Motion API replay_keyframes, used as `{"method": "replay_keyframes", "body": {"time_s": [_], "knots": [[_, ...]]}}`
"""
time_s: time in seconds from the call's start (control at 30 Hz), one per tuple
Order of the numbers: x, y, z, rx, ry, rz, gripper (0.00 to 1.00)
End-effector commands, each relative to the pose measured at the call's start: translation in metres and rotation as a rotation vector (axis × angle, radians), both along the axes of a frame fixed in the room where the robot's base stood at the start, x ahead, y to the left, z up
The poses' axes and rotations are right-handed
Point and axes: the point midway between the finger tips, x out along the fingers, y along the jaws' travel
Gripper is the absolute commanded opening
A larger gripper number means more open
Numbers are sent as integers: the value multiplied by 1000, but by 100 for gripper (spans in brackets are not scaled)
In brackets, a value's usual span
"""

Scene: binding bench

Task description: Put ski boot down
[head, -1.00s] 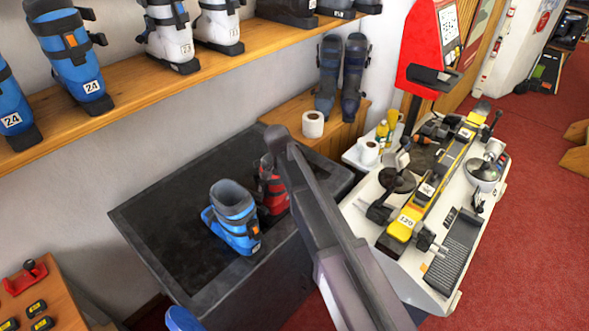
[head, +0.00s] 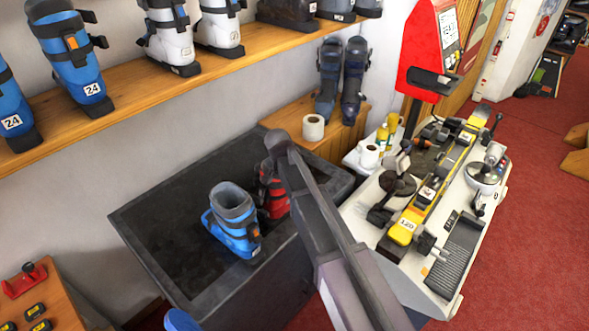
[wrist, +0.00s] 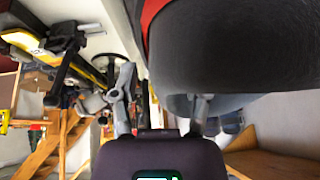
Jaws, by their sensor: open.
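A red ski boot (head: 273,192) with dark parts stands in the black bin top, partly hidden behind my arm. A blue ski boot (head: 234,220) with a grey cuff stands upright just left of it. In the wrist view my gripper (wrist: 162,98) is open, with its two fingers apart. A large dark grey boot cuff with a red edge (wrist: 235,50) fills the upper right there, very close to the right finger. I cannot tell whether they touch. My gripper's fingers do not show clearly in the head view.
The black bin (head: 165,215) has bare room left of the boots. A wooden shelf (head: 130,85) with several boots runs above it. A white bench (head: 440,265) with a yellow ski in binding equipment stands right. A paper roll (head: 313,127) sits on a wooden ledge behind.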

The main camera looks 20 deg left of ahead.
Motion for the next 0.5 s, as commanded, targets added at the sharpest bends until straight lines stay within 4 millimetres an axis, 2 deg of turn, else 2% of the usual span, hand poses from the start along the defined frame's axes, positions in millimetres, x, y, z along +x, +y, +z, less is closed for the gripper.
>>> {"method": "replay_keyframes", "body": {"time_s": [0.27, 0.5], "knots": [[0, 0, 4, 0, 0, 0, 59], [-7, 1, 18, 0, 0, 0, 59]]}}
